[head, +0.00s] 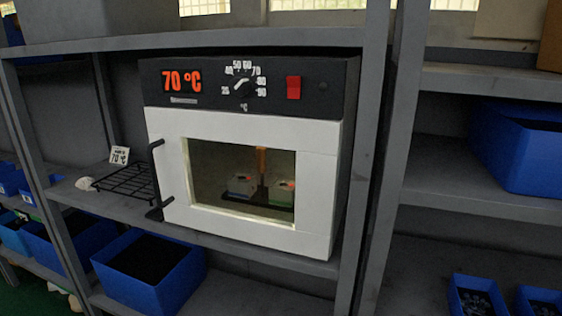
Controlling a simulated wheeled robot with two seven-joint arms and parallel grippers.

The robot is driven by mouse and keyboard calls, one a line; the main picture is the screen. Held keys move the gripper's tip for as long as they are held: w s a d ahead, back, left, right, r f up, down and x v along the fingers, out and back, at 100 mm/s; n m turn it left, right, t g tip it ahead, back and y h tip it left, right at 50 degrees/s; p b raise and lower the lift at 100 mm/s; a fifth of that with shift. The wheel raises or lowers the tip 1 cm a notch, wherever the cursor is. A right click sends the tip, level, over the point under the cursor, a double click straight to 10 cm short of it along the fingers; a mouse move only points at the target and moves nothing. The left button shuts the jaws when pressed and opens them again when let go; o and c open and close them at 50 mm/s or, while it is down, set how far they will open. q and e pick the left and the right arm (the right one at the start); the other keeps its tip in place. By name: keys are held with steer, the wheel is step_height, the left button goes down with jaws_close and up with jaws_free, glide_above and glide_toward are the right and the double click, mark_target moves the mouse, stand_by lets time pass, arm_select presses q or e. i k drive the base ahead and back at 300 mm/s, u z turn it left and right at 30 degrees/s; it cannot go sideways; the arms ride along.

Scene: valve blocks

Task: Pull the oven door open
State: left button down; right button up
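The oven (330,130) stands on a grey shelf, with a black control panel above a white door (320,190). The door is shut flush against the body and has a window. A black vertical handle (156,182) is at the door's left edge. Through the window I see a dark tray with two pale blocks (241,185) on it and a brown upright part between them. The panel reads 70 °C in red, with a dial (242,84) and a red switch (293,87). Neither of my grippers shows in the head view.
A black wire rack (127,181) and a small 70 °C card (119,155) are left of the oven, close to the handle. A shelf upright (372,150) stands just right of the oven. Blue bins (150,276) sit on the lower shelf and at the right.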

mark_target(316, 142)
steer(key=u, duration=2.75)
steer(key=i, duration=2.3)
steer(key=z, duration=2.75)
